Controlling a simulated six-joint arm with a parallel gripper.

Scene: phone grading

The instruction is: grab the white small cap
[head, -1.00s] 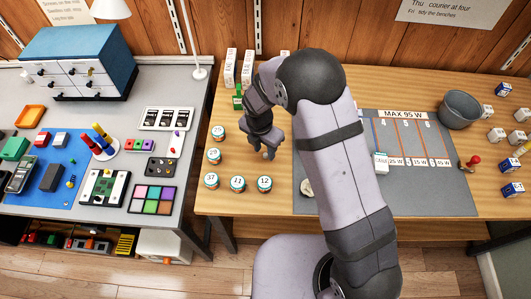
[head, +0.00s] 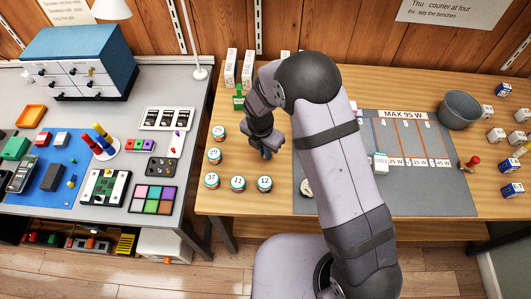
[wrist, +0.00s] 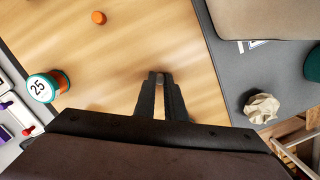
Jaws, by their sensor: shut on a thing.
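In the head view my gripper (head: 266,154) is low over the table's left part, right of the numbered jars. The cap cannot be made out there, and I cannot tell whether it touches the table.
A jar marked 25 (wrist: 42,87) stands left of my gripper, and a small orange disc (wrist: 98,17) lies beyond it. A crumpled pale lump (wrist: 262,108) sits on the grey mat (wrist: 225,50) to the right. Several jars, including one marked 12 (head: 264,184), line the table's left part.

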